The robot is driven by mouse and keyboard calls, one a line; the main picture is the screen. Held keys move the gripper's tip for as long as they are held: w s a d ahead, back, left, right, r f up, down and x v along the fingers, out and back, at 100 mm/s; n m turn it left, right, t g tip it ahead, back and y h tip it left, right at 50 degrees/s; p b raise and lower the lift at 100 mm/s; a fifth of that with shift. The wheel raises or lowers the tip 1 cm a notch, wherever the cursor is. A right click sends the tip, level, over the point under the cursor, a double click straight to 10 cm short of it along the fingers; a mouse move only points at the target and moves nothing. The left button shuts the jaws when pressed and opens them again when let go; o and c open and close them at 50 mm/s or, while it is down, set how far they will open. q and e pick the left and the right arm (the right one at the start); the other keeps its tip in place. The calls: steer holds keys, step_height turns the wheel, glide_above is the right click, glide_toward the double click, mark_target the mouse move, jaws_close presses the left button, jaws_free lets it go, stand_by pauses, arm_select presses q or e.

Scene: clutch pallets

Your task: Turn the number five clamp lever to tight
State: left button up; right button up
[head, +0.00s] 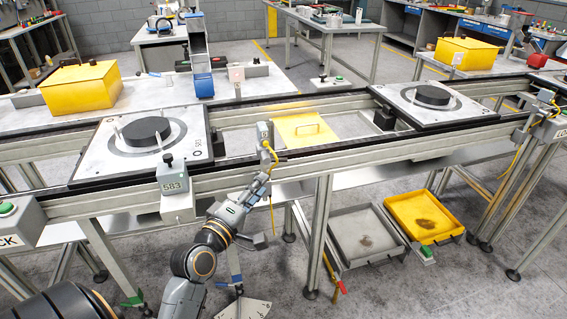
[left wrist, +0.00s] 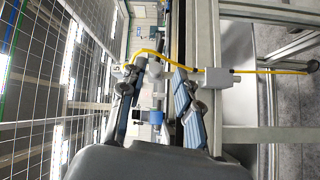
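A small grey box with a yellow cable (head: 264,133) is fixed at the conveyor's front rail in the head view. In the left wrist view, a pale tag (left wrist: 119,71) that seems to read 5 sits near the left fingertip. A grey rounded part (left wrist: 153,68), perhaps the lever's end, shows ahead between the fingers. Whether the lever is loose or tight cannot be told. My left gripper (head: 260,184) is just below the box; in the wrist view its blue-padded fingers (left wrist: 156,88) are apart, with nothing clearly held. My right gripper is not in view.
Two pallets with black discs (head: 148,131) (head: 432,95) sit on the conveyor. A grey box marked 583 (head: 174,184) hangs on the front rail left of my gripper. Grey and yellow trays (head: 424,214) lie below the conveyor. A conveyor leg (head: 318,235) stands right of my arm.

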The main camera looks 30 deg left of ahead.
mark_target(284, 160)
arm_select(q)
steer(key=w, duration=0.4)
steer(key=w+b, duration=0.1)
steer(key=w, duration=0.3)
steer(key=w+a+b, duration=0.1)
steer(key=w, duration=0.3)
steer(key=shift+w, duration=0.35)
steer(key=shift+r, duration=0.1)
jaws_close()
